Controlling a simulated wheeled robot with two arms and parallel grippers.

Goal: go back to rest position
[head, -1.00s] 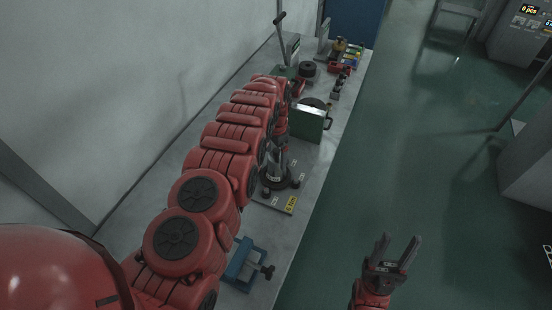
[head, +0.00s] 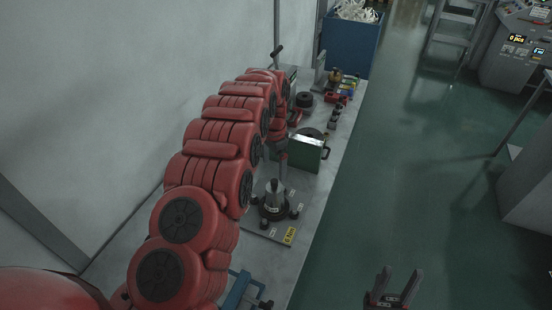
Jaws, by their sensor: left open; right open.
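My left arm reaches from the lower left over the bench, and its wrist points down. My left gripper (head: 283,171) is small and partly lost against the fixture; it appears open, just above and behind the metal forming fixture (head: 273,200). The fixture has a grey cylinder on a round dark base, on a plate with a yellow label. I see nothing held in the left gripper. My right gripper (head: 394,281) is at the bottom edge, right of the bench, over the floor. Its two fingers point up in the picture, spread apart and empty.
A green box (head: 305,154) stands behind the fixture on the bench (head: 312,218). Small coloured parts (head: 346,86) lie at the far end, before a blue bin (head: 349,45). A blue clamp (head: 240,291) is at the near end. Grey machines stand right; the floor between is clear.

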